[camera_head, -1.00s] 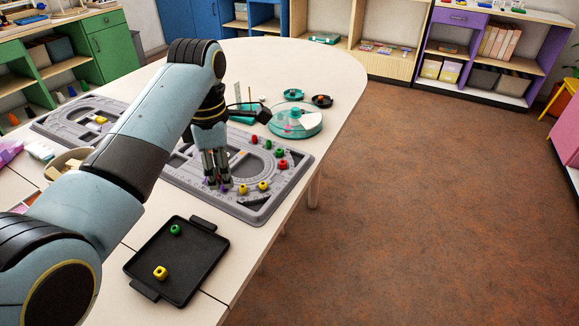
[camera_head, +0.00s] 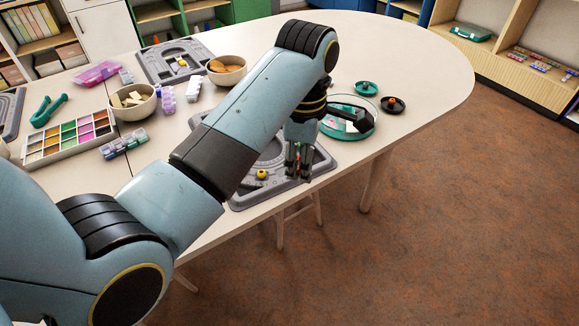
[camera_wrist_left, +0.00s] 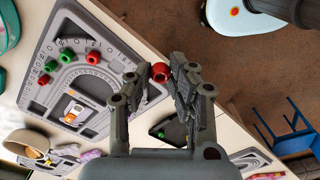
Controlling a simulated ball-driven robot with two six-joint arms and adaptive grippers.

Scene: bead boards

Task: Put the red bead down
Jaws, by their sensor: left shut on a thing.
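My left gripper (camera_head: 298,165) stands over the near right part of the grey bead board (camera_head: 240,202) in the head view. In the left wrist view my left gripper (camera_wrist_left: 160,78) is shut on a red bead (camera_wrist_left: 159,72), held between its fingertips. The bead board (camera_wrist_left: 112,62) lies to the left of the fingers there, with red and green beads along its curved groove. A yellow bead (camera_head: 262,174) sits on the board in the head view. The arm and gripper hide much of the board. My right gripper is not in view.
A dark tray with a green bead (camera_wrist_left: 161,134) shows between the fingers in the wrist view. A round teal-rimmed container (camera_head: 362,128) stands behind the gripper. Bowls (camera_head: 226,76) and a color-filled box (camera_head: 98,142) stand at left. The table's right end is clear.

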